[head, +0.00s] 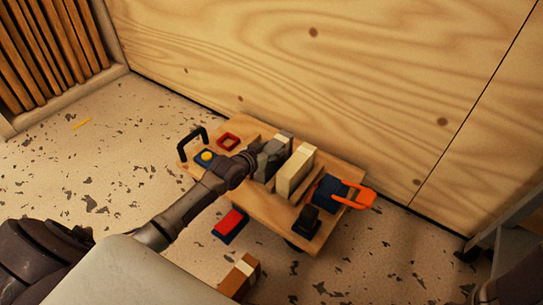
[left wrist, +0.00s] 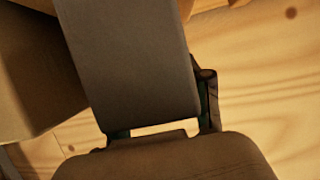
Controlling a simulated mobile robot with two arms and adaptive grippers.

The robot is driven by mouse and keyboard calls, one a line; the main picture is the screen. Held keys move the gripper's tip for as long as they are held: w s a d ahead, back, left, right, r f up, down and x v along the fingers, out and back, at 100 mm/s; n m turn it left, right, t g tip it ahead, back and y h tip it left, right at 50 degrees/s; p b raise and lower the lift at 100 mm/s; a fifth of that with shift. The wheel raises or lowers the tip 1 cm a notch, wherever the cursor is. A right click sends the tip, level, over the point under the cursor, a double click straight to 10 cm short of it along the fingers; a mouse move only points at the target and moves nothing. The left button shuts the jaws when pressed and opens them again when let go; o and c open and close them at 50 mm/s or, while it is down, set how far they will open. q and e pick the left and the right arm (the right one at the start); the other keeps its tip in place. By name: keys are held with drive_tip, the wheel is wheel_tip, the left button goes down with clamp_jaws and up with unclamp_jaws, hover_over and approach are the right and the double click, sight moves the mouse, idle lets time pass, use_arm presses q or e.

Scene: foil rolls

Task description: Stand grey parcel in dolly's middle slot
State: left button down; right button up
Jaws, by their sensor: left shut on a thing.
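In the left wrist view the grey parcel (left wrist: 130,65) fills the space between the fingers. A cream parcel (head: 295,172) stands upright just right of the grey one in the head view. The slots are mostly hidden by the parcels and my arm, so I cannot tell whether the grey parcel's bottom touches the dolly. My right gripper is not in view.
On the dolly are a red square ring (head: 228,141), a blue block with a yellow knob (head: 206,156), a black item (head: 307,218) and a blue item with an orange handle (head: 348,193). A red-and-blue block (head: 230,225) and a brown box (head: 240,276) lie in front. A wooden wall (head: 330,70) stands behind.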

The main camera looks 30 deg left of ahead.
use_arm(q)
drive_tip(key=shift+f, duration=0.15)
drive_tip(key=shift+c, duration=2.4)
unclamp_jaws()
drive_tip(key=shift+f, duration=0.1)
